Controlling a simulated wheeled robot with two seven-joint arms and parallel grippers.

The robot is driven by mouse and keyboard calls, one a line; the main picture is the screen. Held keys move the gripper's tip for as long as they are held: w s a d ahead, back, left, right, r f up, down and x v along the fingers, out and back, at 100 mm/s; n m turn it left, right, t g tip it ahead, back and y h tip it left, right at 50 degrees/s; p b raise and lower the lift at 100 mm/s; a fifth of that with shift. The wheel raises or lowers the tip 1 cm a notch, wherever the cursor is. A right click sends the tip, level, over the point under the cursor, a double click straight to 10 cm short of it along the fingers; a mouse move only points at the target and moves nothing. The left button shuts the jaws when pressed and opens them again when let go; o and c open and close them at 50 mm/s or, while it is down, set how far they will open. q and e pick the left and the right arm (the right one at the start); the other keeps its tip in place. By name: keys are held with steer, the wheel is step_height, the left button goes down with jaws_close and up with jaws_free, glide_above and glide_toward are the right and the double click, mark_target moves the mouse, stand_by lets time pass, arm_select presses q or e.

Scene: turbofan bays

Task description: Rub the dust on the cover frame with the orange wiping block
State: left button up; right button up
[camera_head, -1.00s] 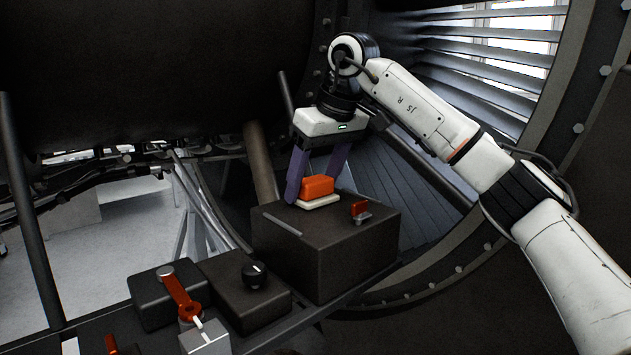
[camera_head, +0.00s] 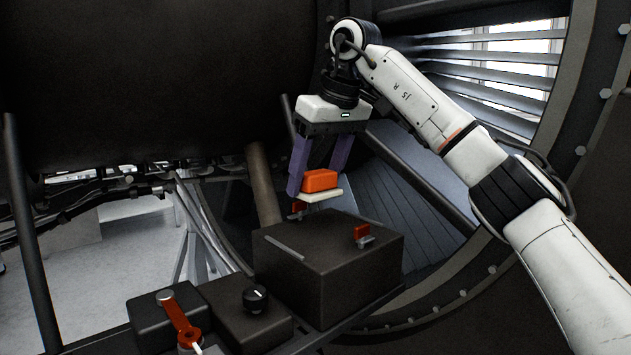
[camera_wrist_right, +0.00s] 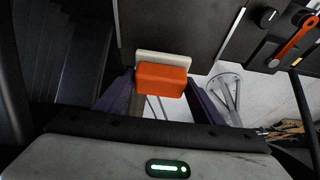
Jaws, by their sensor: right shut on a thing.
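My right gripper (camera_head: 317,178) is shut on the orange wiping block (camera_head: 321,180), which has a pale pad on its underside. It holds the block slightly tilted, above the back part of a dark box (camera_head: 328,270) and apart from its top. The wrist view shows the orange block (camera_wrist_right: 162,80) between the purple fingers, with the pale pad (camera_wrist_right: 165,59) facing the dark box. A thin grey streak (camera_head: 285,248) lies on the box top near its left edge; I cannot tell whether it is dust. My left gripper is out of view.
Red latches stand on the box, one at the right (camera_head: 362,236) and one at the back left (camera_head: 297,209). A black knob (camera_head: 255,298) and a red lever (camera_head: 178,320) sit at the front left. A brown post (camera_head: 263,185) rises behind the box.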

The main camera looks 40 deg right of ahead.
steer(key=shift+r, duration=1.55)
